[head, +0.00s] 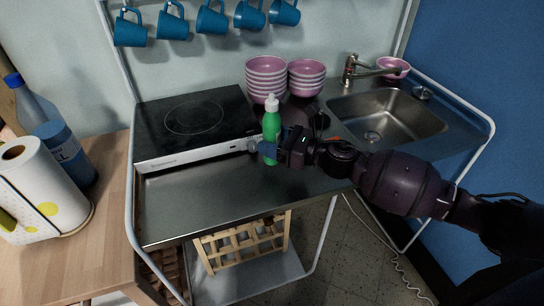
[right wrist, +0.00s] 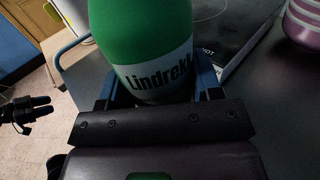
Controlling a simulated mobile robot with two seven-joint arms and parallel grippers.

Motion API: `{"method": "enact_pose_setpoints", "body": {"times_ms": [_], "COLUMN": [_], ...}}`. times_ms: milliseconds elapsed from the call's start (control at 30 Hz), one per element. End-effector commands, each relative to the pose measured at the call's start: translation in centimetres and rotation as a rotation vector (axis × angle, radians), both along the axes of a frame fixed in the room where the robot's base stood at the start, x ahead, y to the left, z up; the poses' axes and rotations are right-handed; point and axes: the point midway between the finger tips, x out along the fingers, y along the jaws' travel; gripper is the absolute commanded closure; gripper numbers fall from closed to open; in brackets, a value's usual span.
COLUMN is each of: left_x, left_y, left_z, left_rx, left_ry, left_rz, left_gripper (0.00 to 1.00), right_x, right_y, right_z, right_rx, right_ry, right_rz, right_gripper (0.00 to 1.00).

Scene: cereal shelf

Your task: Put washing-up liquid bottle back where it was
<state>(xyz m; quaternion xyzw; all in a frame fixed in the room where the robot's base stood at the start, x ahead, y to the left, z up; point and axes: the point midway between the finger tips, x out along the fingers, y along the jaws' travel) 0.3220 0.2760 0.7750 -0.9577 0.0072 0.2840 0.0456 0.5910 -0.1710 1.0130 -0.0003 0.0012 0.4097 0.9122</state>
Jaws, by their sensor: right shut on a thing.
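The green washing-up liquid bottle (head: 271,128) has a white cap and stands upright at the steel counter, just right of the hob's front corner. My right gripper (head: 268,150) reaches in from the right and is shut around the bottle's body. In the right wrist view the bottle (right wrist: 147,35) fills the space between the blue fingers, with a white "Lindrekk" label facing the camera. I cannot tell whether its base touches the counter. My left gripper is not in the head view; a dark gripper shape (right wrist: 28,112) shows at the left of the right wrist view.
Stacked pink bowls (head: 266,80) stand behind the bottle. The sink (head: 400,118) and tap (head: 352,68) are to the right. The black hob (head: 190,120) is to the left. The counter's front strip (head: 200,205) is clear. A paper roll (head: 40,185) stands on the wooden table.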

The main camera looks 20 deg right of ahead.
Motion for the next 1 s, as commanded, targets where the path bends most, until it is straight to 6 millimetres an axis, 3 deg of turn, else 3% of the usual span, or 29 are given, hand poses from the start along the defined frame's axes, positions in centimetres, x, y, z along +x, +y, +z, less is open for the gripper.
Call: {"method": "enact_pose_setpoints", "body": {"times_ms": [233,500,933,967,1000], "left_x": [-0.5,-0.9,-0.6,-0.6,-0.5], "left_y": [0.1,0.2,0.1,0.1,0.1], "left_z": [-0.6,-1.6,-1.8,-1.8,-1.7], "left_rx": [0.002,0.002,0.002,0.002,0.001], "left_ry": [0.011,0.023,0.018,0.018,0.016], "left_rz": [0.003,0.004,0.001,0.001,0.001], "left_gripper": [0.53,0.53,0.53,0.53,0.53], "right_x": [0.0,0.0,0.0,0.0,0.0], "right_y": [0.0,0.0,0.0,0.0,0.0], "right_z": [-1.3,-4.8,-5.3,-5.4,-5.3], "right_rx": [0.001,0.003,0.001,0.001,0.001], "right_ry": [-0.001,0.000,-0.001,-0.001,-0.001], "right_rz": [0.000,0.000,0.001,0.000,0.000], "right_gripper": [0.70,0.70,0.70,0.40,0.34]}}
